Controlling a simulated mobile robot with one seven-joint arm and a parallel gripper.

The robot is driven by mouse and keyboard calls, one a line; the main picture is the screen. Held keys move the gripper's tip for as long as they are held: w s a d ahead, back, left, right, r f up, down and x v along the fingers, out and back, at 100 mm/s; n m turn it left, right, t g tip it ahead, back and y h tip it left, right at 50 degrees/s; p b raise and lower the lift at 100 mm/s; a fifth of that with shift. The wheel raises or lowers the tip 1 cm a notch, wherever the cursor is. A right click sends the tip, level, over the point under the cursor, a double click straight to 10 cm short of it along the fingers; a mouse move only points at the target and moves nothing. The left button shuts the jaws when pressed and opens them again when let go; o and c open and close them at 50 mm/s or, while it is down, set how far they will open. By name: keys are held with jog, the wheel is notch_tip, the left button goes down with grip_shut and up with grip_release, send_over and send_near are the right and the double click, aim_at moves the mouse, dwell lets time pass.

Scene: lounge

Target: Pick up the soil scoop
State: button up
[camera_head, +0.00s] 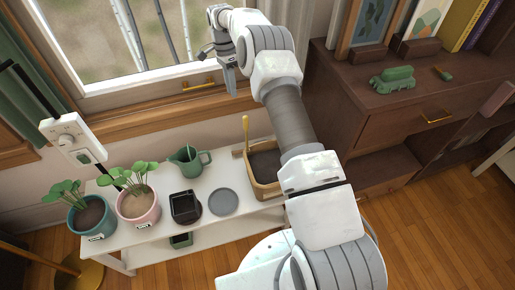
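A yellow handle (246,130), which looks like that of the soil scoop, stands upright out of a wooden box of dark soil (250,177) on the white bench. The scoop's lower part is hidden, seemingly in the box. My gripper (227,82) is in front of the window, above and a little left of the handle in the picture, and apart from it. Its fingers point down and are seen too small and edge-on to tell whether they are open. Nothing shows held in it. My arm covers the right part of the box.
The white bench (172,229) also bears two potted plants (90,215) (138,205), a green watering can (188,160), a black pot (185,207) and a grey round dish (223,202). A window sill (150,122) runs behind. A dark wooden cabinet (385,130) stands right.

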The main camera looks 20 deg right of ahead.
jog(key=s+f+m, duration=0.1)
jog(key=f, duration=0.5)
jog(key=s+f+b, duration=0.1)
jog(key=f, duration=0.6)
jog(key=s+d+f+m+g+b, duration=0.1)
jog(key=s+f, duration=0.1)
jog(key=f, duration=0.5)
jog(key=shift+s+f+m, duration=0.1)
jog(key=shift+f+m, duration=0.15)
jog(key=shift+m, duration=0.05)
jog(key=shift+b+x, duration=1.05)
jog(key=shift+x, duration=1.9)
jog(key=shift+a, duration=0.1)
jog(key=shift+c, duration=0.2)
grip_shut()
